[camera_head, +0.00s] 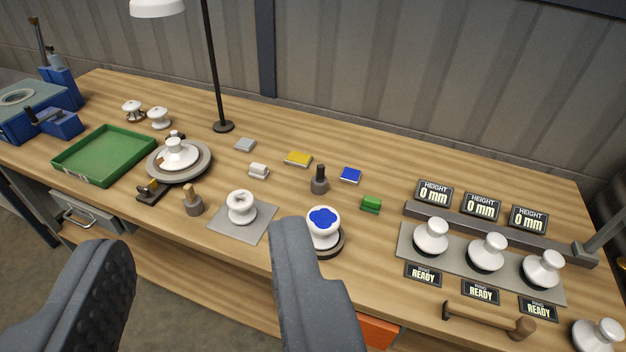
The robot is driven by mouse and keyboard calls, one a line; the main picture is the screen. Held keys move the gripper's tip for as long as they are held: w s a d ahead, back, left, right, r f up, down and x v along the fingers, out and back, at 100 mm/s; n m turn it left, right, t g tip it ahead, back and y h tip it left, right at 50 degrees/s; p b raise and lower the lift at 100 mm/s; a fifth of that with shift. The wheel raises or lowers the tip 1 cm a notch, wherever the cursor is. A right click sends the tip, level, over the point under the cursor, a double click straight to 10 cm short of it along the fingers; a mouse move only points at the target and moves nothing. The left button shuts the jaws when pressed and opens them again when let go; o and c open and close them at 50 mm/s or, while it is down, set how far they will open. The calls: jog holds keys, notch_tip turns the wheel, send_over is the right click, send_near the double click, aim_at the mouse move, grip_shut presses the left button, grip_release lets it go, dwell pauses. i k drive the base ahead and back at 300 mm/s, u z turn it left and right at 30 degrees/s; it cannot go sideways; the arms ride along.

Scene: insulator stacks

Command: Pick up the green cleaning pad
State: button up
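The green cleaning pad (371,204) is a small green block lying on the wooden table, right of the middle. My gripper (190,275) is at the bottom of the view, with its two dark grey fingers wide apart and nothing between them. The right finger overlaps the view of a white insulator with a blue top (323,226). The pad lies beyond and to the right of that finger, clear of it and fully visible.
A blue pad (350,175), a yellow pad (298,158) and a dark grey holder (319,181) lie near the green pad. White insulators (431,237) with height displays stand at right. A green tray (104,154) and a lamp (217,75) are at left.

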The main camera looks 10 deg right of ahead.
aim_at(372, 205)
jog(key=u, duration=0.05)
jog(key=i, duration=1.5)
jog(key=z, duration=0.6)
